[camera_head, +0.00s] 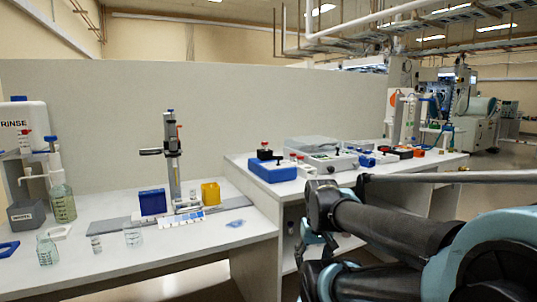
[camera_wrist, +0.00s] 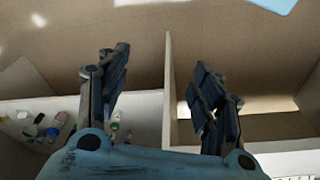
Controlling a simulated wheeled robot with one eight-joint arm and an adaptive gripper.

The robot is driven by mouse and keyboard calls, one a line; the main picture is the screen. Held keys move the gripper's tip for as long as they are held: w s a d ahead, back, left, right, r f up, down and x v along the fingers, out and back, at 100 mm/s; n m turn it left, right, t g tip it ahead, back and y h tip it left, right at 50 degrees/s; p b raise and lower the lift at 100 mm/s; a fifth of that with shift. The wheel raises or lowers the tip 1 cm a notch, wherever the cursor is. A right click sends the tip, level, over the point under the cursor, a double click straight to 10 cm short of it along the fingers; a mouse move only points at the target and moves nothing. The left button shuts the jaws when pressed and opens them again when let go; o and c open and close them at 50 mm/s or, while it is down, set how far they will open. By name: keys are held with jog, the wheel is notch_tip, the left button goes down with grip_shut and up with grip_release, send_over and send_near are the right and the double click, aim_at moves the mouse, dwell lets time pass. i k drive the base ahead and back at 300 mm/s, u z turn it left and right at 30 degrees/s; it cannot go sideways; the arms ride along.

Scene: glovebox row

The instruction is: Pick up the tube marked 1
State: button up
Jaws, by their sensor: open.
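I cannot make out a tube marked 1 in either view; any marks on small items are too small to read. Nothing is between the fingers. In the head view my arm fills the lower right, and the gripper is hard to tell apart from it.
The left bench holds a blue box (camera_head: 152,202), yellow box (camera_head: 210,193), vertical stand (camera_head: 172,155) and glass bottle (camera_head: 62,203). The right bench holds a blue tray (camera_head: 272,171) and grey case (camera_head: 322,160). Several small bottles (camera_wrist: 38,125) lie beside a partition in the wrist view.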

aim_at(264, 143)
jog(key=u, duration=0.5)
jog(key=k, duration=1.2)
jog(key=u, duration=0.05)
jog(key=i, duration=1.65)
jog(key=u, duration=0.65)
